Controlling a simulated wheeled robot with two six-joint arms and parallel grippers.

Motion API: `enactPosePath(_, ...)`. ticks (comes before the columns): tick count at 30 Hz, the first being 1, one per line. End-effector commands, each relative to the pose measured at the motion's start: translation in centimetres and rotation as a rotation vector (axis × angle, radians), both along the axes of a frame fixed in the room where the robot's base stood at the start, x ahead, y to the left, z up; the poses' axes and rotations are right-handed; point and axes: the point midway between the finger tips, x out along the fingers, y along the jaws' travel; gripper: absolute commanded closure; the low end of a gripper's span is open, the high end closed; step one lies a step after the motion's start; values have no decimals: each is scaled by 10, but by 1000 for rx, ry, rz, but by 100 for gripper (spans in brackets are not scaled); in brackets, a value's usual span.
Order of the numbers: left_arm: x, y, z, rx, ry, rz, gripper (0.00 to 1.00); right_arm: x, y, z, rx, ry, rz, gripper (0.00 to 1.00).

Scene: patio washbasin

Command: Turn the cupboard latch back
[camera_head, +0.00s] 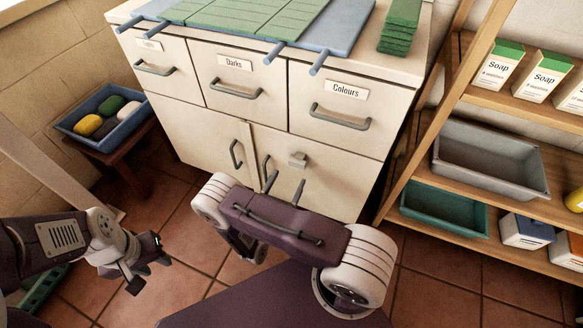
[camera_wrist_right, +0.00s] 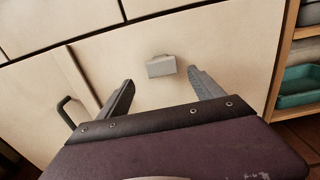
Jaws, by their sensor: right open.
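The cupboard latch (camera_head: 297,160) is a small grey block on the right lower door (camera_head: 335,180) of the cream cupboard. In the right wrist view the latch (camera_wrist_right: 161,66) looks squarish and slightly tilted. My right gripper (camera_head: 285,185) is open in front of that door. In its wrist view its two fingers (camera_wrist_right: 161,78) stand apart, with the latch just beyond and between their tips; nothing is held. I cannot tell if a finger touches the door. My left gripper (camera_head: 152,266) is low at the left, away from the cupboard, with nothing visible in it; its jaw opening is unclear.
Door handles (camera_head: 235,155) stand left of the latch, with labelled drawers above. A stool with a blue tray (camera_head: 110,118) of coloured lumps is at the left. A wooden shelf (camera_head: 465,235) with tubs and soap boxes is close on the right. Tiled floor is clear in front.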

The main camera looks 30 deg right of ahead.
Motion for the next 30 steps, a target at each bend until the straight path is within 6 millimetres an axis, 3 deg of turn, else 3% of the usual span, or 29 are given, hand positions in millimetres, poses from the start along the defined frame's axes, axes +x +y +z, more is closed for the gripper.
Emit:
enactPosePath(6,0,0,-20,0,0,0,64,28,-37,-4,1,-2,-12,24)
enactPosePath(12,0,0,-30,0,1,0,64,48,-60,-2,0,0,-9,24)
enactPosePath(22,0,0,-30,0,1,0,64,53,-65,0,0,1,-5,24)
enactPosePath(23,0,0,-30,0,1,0,64,53,-65,0,0,1,-5,29)
enactPosePath(29,0,0,-30,0,1,0,64,53,-65,0,0,1,-5,85)
enactPosePath(30,0,0,-30,0,1,0,64,53,-65,0,0,1,-5,86)
